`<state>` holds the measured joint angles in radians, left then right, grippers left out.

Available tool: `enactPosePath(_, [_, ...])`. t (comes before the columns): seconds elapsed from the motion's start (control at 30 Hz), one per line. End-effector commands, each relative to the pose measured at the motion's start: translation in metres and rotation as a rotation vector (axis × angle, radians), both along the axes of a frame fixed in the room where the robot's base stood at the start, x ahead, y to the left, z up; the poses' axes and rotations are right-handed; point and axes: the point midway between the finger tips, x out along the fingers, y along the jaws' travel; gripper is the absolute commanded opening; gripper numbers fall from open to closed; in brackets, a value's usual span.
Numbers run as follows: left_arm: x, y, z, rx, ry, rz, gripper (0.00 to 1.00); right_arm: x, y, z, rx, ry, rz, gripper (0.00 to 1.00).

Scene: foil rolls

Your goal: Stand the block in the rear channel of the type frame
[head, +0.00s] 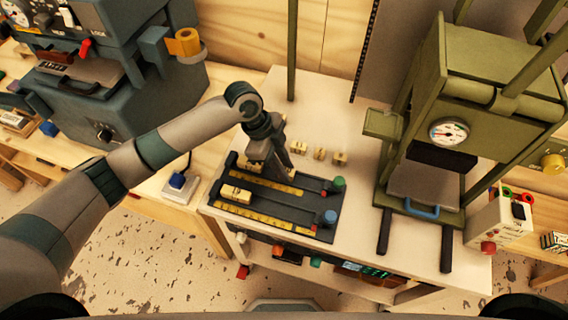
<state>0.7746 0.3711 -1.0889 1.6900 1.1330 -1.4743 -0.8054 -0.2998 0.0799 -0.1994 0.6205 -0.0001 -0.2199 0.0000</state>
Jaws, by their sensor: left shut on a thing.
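The type frame (318,233) is a dark tray with long channels and yellow scale strips, lying on the pale bench. A pale block (236,194) sits at the left of its front channel. My left gripper (266,167) points down over the left part of the rear channel. It is shut on a block, which is mostly hidden by the fingers. Whether that block touches the channel floor cannot be told. My right gripper is not in view.
Three small pale blocks (319,154) stand in a row on the bench behind the frame. A green press (480,110) with a gauge stands at the right. Blue and green knobs (339,183) are at the frame's right end. A dark machine (120,110) is at the left.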

Motion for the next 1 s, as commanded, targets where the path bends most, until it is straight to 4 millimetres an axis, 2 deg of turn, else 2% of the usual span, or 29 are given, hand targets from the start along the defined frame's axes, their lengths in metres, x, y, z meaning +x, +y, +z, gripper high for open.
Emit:
enactPosePath(0.4, [0.0004, -0.0002, -0.0048, -0.001, -0.001, 0.000, 0.00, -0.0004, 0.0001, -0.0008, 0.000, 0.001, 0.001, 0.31])
enactPosePath(0.43, [0.0005, -0.0001, -0.0044, -0.001, -0.001, -0.001, 0.24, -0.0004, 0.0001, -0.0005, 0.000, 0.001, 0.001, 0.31])
enactPosePath(0.5, [0.0005, -0.0002, -0.0042, -0.001, -0.001, -0.001, 0.38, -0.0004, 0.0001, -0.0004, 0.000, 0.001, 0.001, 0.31])
enactPosePath(0.8, [0.0005, -0.0001, -0.0036, -0.001, -0.001, -0.001, 0.38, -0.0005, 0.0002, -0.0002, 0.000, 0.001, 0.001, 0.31])
enactPosePath(1.0, [0.0018, 0.0025, 0.0035, -0.001, -0.002, 0.000, 0.38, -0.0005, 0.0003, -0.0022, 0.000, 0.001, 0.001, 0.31])
